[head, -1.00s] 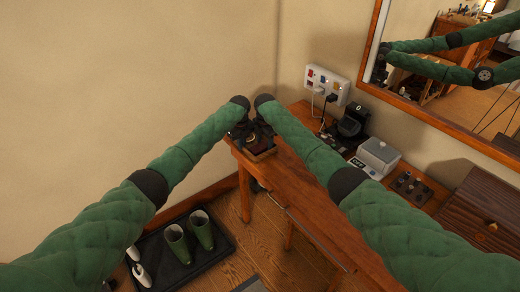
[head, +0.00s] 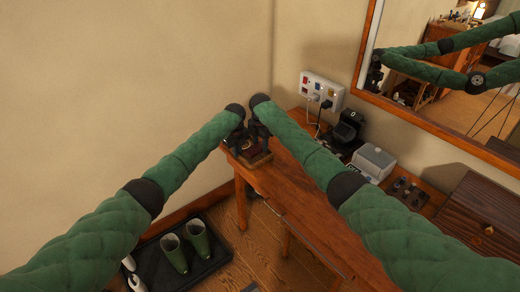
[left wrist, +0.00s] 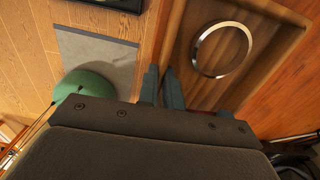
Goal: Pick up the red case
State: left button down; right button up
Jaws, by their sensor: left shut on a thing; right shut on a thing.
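A small reddish-brown case (head: 259,161), shallow like a tray, is at the far left end of the wooden table. Its inside looks dark red in the head view. In the left wrist view the case (left wrist: 262,62) shows wood-brown, with a silver ring (left wrist: 221,50) in it. My left gripper (left wrist: 163,87) has its fingers on both sides of the case's near wall, shut on it. My right gripper (head: 262,138) is at the right side of the case, shut; its fingertips are mostly hidden. I cannot tell whether the case touches the table.
The table (head: 292,187) runs toward the lower right. Green boots (head: 185,247) stand on a floor tray (head: 165,272). A mirror hangs on the right.

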jog(key=s+d, duration=0.3)
jog(key=s, duration=0.1)
jog(key=s+d, duration=0.4)
jog(key=s, duration=0.1)
jog(key=s+d, duration=0.3)
jog(key=s, duration=0.2)
jog(key=shift+s+d, duration=0.25)
jog(key=shift+d, duration=0.05)
pick_arm(q)
jog(key=c, duration=1.5)
grip_release()
jog(key=shift+r, duration=0.1)
notch_tip(320, 180, up, 12)
